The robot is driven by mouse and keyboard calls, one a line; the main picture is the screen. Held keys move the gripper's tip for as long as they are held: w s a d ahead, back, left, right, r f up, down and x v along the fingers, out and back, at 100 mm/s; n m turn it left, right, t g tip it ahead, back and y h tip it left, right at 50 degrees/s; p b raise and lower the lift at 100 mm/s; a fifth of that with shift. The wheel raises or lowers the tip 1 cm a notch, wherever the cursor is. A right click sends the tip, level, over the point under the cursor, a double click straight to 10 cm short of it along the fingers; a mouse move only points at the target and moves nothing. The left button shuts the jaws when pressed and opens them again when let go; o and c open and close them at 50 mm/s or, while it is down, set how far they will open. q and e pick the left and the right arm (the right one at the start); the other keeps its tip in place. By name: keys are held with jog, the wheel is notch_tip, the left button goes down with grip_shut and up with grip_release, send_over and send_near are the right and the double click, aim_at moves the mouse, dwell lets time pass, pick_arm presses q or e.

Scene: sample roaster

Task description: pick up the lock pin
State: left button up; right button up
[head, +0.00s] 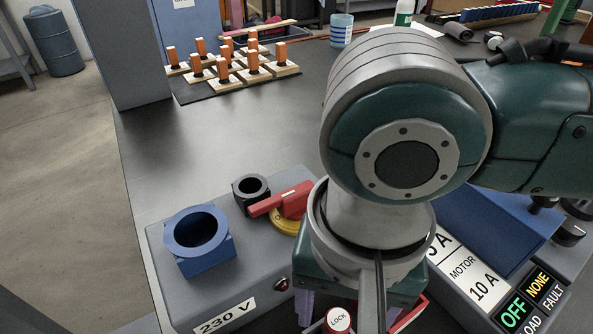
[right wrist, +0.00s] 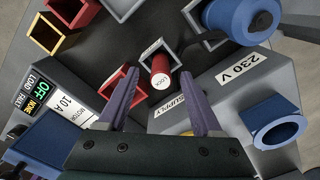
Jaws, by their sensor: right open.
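The lock pin (head: 338,321) is a red cylinder with a white top marked LOCK, at the bottom edge of the head view. In the right wrist view the lock pin (right wrist: 161,72) stands in a grey square holder (right wrist: 178,101). My right gripper (right wrist: 159,76) is open, with its purple fingers on either side of the pin in that view. I cannot tell whether they touch it; the pin appears farther from the camera than the fingertips. In the head view my right arm hides most of the right gripper (head: 348,314). My left gripper is not in view.
A grey supply box (head: 185,296) marked 230 V, with a blue socket (head: 197,232) and a red-handled switch (head: 282,199), stands left of the gripper. A motor box (head: 480,275) is at right. Red and yellow holders (right wrist: 50,32) stand nearby. The table's middle left is clear.

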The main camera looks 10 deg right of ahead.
notch_tip(320, 180, down, 2)
jog(key=shift+f, duration=0.2)
grip_shut()
dwell(0.4)
